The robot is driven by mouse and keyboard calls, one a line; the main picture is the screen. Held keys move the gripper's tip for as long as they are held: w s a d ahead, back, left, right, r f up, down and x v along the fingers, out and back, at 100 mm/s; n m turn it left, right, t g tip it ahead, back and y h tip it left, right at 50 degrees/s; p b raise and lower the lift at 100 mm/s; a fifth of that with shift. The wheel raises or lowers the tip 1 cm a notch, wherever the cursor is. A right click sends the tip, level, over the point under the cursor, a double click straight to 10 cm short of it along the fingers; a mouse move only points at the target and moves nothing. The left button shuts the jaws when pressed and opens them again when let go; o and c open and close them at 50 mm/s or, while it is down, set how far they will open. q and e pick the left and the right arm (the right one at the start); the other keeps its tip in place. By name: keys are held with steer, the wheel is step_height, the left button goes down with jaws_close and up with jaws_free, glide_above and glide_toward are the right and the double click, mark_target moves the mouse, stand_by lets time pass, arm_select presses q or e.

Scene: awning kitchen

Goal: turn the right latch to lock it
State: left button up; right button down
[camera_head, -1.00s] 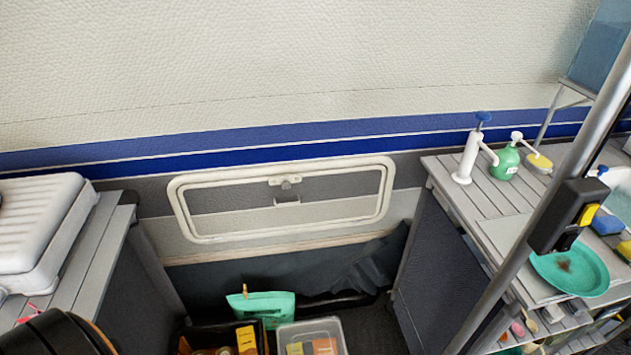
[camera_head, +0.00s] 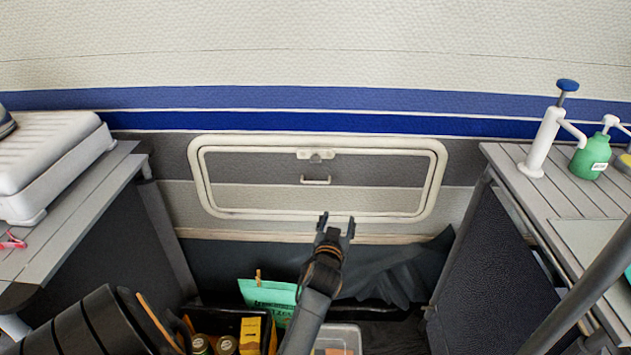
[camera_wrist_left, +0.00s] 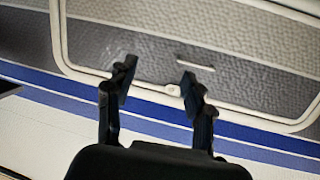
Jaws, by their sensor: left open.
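A closed white-framed hatch (camera_head: 318,213) is set in the wall ahead. A small white latch (camera_head: 316,155) sits at the middle of its top edge, above a thin pull handle (camera_head: 315,181). I see only this one latch; no separate right latch can be made out. My left gripper (camera_head: 337,222) is open and empty in front of the hatch's lower edge, below the latch. In the left wrist view the hatch appears inverted, with the latch (camera_wrist_left: 173,90) and handle (camera_wrist_left: 195,66) near the right finger of my gripper (camera_wrist_left: 157,74). My right gripper is not in view.
A slatted counter (camera_head: 510,160) at right holds a white pump (camera_head: 540,143) and a green bottle (camera_head: 590,158). A white case (camera_head: 50,165) lies on the left counter. Below stand a black crate (camera_head: 215,318) and a clear bin (camera_head: 345,335). A grey pole crosses at right.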

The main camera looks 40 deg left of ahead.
arm_select(q)
steer(key=s+a+r+n+y+b, duration=0.2)
steer(key=s+a+r+n+y, duration=0.15)
steer(key=a+r, duration=0.35)
steer(key=b, duration=0.1)
glide_toward(315, 162)
steer(key=shift+m, duration=0.35)
steer(key=x, duration=0.5)
steer(key=shift+f, duration=0.1)
steer(key=b+x, duration=0.1)
steer(key=x, duration=0.2)
steer(key=shift+w+a, duration=0.2)
steer(key=shift+w, duration=0.1)
steer(key=shift+w+a, duration=0.35)
steer(key=shift+w, duration=0.05)
arm_select(e)
steer(key=v, duration=0.8)
steer(key=shift+w+t, duration=0.25)
steer(key=shift+t, duration=0.05)
steer(key=shift+d+r, duration=0.15)
arm_select(q)
jaws_close()
